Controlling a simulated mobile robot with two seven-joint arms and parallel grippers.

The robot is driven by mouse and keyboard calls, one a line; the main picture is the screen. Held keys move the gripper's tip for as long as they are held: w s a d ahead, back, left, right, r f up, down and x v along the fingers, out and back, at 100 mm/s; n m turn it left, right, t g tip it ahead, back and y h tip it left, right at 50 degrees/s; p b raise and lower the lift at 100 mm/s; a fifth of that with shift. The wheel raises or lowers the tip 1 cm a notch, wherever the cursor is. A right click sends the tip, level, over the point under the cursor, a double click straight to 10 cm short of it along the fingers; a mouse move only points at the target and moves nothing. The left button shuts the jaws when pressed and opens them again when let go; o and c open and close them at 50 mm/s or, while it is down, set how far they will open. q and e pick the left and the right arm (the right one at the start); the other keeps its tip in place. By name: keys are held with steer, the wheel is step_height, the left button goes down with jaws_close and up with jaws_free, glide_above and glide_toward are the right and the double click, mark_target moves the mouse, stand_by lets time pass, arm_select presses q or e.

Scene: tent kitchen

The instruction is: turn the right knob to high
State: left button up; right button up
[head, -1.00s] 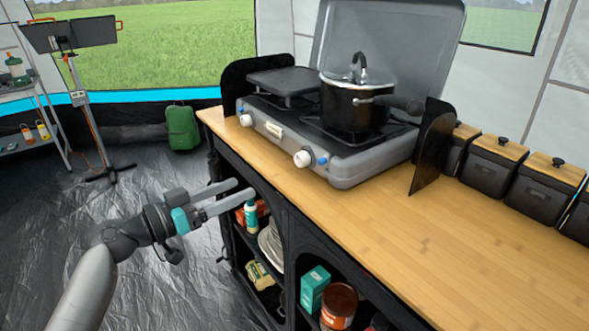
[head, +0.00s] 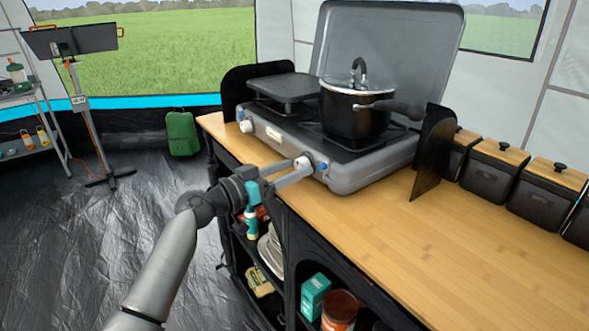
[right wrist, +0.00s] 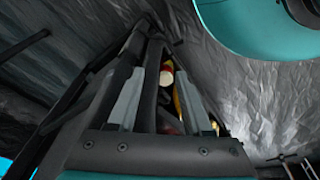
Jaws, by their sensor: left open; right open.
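The right knob (head: 303,163) is a white dial on the front of the grey camping stove (head: 352,176). My left gripper (head: 300,168) is open, with its fingertips at the right knob, one on either side of it as seen from the head. I cannot tell whether they touch it. The fingertips partly cover the knob, and its setting cannot be read. The left knob (head: 246,126) is clear of the gripper. My right gripper (right wrist: 160,85) shows only in the right wrist view. It is open, low and away from the stove.
A black pot with a glass lid (head: 355,108) stands on the right burner, its handle pointing right. A griddle plate (head: 284,88) covers the left burner. The wooden counter (head: 430,240) is clear in front. Shelves with plates and packages lie below. Dark canisters (head: 496,170) line the right.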

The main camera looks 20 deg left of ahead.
arm_select(q)
steer(key=shift+w+d, duration=0.35)
steer(key=shift+w, duration=0.15)
steer(key=shift+c, duration=0.4)
jaws_close()
